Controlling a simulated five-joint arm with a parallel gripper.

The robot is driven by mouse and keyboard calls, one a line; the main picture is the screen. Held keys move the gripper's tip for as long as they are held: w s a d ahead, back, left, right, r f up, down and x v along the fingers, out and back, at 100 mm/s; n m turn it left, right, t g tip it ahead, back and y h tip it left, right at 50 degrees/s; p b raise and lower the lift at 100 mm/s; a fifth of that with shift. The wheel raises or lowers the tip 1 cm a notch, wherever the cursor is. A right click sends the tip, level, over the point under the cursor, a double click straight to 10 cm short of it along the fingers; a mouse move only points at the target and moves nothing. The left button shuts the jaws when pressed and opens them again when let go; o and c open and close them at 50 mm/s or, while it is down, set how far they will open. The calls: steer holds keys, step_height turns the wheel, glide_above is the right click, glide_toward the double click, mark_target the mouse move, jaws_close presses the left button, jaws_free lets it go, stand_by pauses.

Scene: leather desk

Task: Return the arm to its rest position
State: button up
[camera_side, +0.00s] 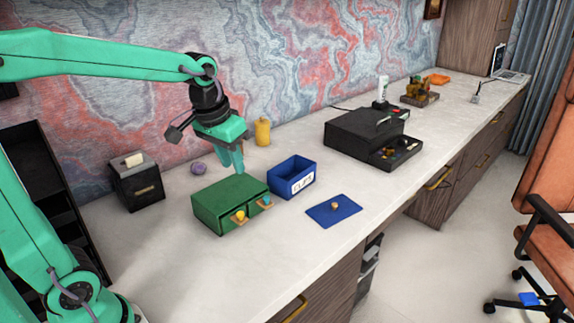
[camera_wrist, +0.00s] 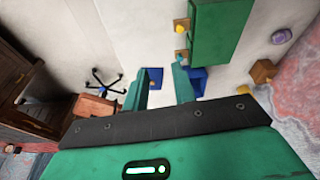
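My gripper (camera_side: 232,162) hangs pointing down above the back of the green two-drawer box (camera_side: 232,196), with the arm reaching in from the left. In the wrist view my gripper (camera_wrist: 160,82) has its two teal fingers apart with nothing between them, so it is open and empty. The green box also shows at the top right of the wrist view (camera_wrist: 213,30). Its front carries a yellow knob (camera_side: 240,215) and a blue knob (camera_side: 266,201). Whether the fingertips touch the box is hard to tell, but they look clear of it.
An open blue box (camera_side: 292,178) with a white label stands right of the green box. A blue lid (camera_side: 334,210) with a knob lies in front. A black unit (camera_side: 362,135) is farther right.

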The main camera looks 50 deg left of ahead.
steer(key=s+d+m+t, duration=0.1)
steer(key=s+d+t, duration=0.1)
steer(key=s, duration=1)
steer(key=shift+s+d+f+m+t, duration=0.3)
steer(key=shift+s+d+f, duration=0.05)
steer(key=shift+d, duration=0.15)
